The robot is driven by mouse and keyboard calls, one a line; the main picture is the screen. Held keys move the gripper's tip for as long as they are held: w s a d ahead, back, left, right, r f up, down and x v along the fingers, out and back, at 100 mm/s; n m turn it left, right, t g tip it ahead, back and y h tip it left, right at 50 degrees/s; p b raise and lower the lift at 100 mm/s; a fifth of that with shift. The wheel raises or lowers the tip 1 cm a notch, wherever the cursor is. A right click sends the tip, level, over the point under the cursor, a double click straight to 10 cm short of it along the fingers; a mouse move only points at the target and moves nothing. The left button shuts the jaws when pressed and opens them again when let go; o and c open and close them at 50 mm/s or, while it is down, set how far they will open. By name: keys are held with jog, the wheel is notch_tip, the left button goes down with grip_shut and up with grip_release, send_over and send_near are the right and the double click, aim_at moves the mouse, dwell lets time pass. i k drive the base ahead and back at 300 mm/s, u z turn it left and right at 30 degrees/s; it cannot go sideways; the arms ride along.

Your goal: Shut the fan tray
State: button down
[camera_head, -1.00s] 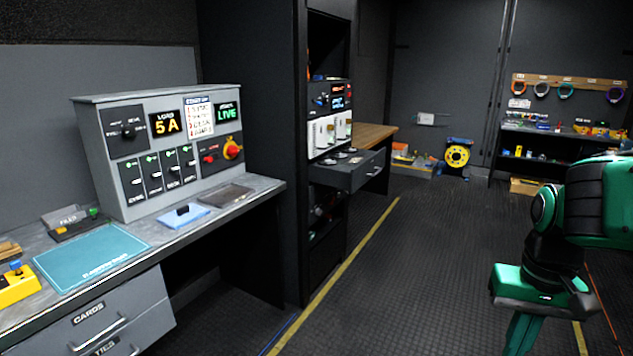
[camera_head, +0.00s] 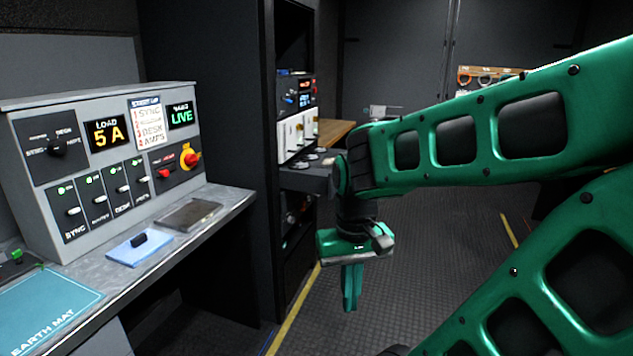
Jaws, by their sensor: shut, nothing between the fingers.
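A grey desk (camera_head: 220,205) with a control console (camera_head: 110,165) stands at the left, carrying a blue pad (camera_head: 140,247) and a dark plate (camera_head: 188,215). A wooden bench (camera_head: 333,133) is behind the rack. The floor right of the yellow line (camera_head: 292,312) looks clear.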

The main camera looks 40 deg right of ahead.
aim_at(310, 171)
jog(key=z, duration=0.35)
jog(key=i, duration=0.85)
jog(key=z, duration=0.65)
